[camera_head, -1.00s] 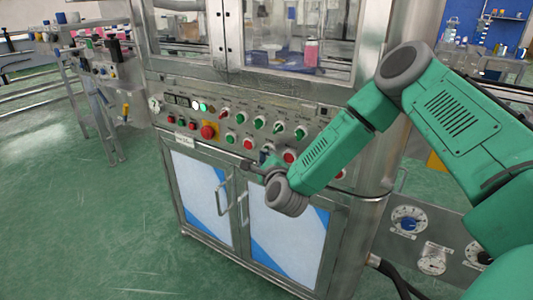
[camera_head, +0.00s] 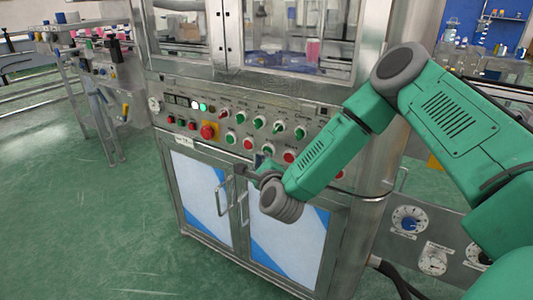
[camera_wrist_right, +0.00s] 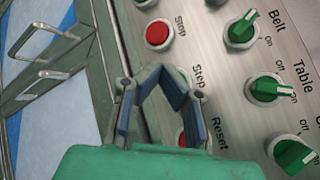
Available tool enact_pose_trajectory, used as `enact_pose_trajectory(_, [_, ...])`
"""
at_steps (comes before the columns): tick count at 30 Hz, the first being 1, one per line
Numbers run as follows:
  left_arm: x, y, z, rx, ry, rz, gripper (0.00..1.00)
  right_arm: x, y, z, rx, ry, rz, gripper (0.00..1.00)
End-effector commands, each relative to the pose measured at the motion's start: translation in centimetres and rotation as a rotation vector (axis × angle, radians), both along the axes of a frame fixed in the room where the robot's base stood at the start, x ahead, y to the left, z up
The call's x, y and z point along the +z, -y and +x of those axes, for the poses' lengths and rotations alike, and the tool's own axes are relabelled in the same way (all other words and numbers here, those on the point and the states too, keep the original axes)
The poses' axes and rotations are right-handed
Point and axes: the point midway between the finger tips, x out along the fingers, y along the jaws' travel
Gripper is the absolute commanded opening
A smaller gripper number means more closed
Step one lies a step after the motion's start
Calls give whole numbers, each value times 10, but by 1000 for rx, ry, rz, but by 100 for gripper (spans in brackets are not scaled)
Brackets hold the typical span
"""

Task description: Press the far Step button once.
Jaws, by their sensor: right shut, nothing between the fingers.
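A second Step label (camera_wrist_right: 198,77) stands by a button partly hidden behind my fingers. In the head view, the red button (camera_head: 248,144) sits in the lower row of the control panel (camera_head: 170,137), with a green button (camera_head: 268,150) to its right. My right gripper (camera_head: 240,170) is shut and empty, just below this row in the picture; its fingertips (camera_wrist_right: 160,72) show below the red button in the wrist view. Contact cannot be told. My left gripper is not in view.
A red button labelled Reset (camera_wrist_right: 181,138) is partly hidden by a finger. Green knobs (camera_wrist_right: 242,30) labelled Belt and Table stand to the right. A large red knob (camera_head: 208,131) is left on the panel. Door handles (camera_head: 224,198) stick out below.

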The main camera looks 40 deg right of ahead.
Motion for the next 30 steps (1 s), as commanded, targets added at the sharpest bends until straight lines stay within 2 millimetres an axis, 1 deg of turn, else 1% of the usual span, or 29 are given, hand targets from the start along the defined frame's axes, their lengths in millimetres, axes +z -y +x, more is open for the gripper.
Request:
enact_pose_trajectory(3, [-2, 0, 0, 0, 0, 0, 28, -1, -13, -5, 3, -2, 2, 0])
enact_pose_trajectory(12, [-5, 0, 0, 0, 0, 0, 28, -1, -38, -15, 1, -1, 1, 0])
enact_pose_trajectory(16, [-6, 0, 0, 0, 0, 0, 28, 0, -41, -17, 1, -1, -1, 0])
enact_pose_trajectory(30, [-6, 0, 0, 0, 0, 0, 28, 0, -41, -17, 1, -1, 0, 0])
